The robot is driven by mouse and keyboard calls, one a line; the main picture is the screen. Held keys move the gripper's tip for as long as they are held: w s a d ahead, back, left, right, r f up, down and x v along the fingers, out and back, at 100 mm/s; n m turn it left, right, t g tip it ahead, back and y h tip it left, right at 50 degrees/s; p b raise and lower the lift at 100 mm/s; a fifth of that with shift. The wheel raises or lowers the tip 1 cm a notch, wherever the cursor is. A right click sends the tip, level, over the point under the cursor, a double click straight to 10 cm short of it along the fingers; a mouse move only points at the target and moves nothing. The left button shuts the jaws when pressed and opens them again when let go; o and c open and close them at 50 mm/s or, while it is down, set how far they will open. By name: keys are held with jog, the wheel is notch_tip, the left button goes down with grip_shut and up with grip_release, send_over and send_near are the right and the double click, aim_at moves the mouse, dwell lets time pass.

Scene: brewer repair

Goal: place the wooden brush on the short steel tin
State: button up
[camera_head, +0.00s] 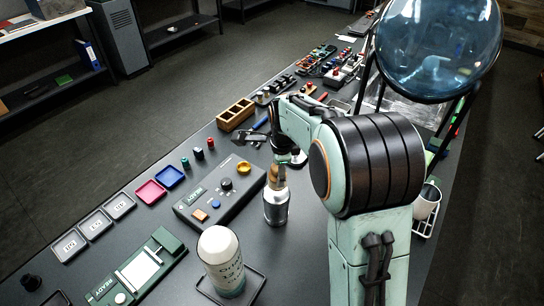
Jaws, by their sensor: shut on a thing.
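The wooden brush (275,175) is a small tan piece held upright under my gripper (281,158). My gripper points down and is shut on its upper part. A steel tin (276,208), a shiny cylinder, stands on the bench directly below the brush. The lower end of the brush is at the tin's top in this view; I cannot tell whether it touches. My arm hides part of the bench to the right of the tin.
A dark control box (220,193) with knobs stands close to the tin's left. A white lettered canister (221,258) stands in front, on a wire-edged stand. A wooden box (236,114) is behind. A blue glass globe (437,45) rises at the right.

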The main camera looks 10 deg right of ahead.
jog(key=shift+w+f, duration=0.45)
jog(key=shift+f, duration=0.15)
jog(key=shift+s+x, duration=0.15)
jog(key=shift+x, duration=0.55)
jog(key=shift+s+x, duration=0.15)
jog(key=shift+x, duration=0.5)
jog(key=shift+f, duration=0.2)
jog(key=o, duration=1.2)
jog(key=shift+c, duration=0.2)
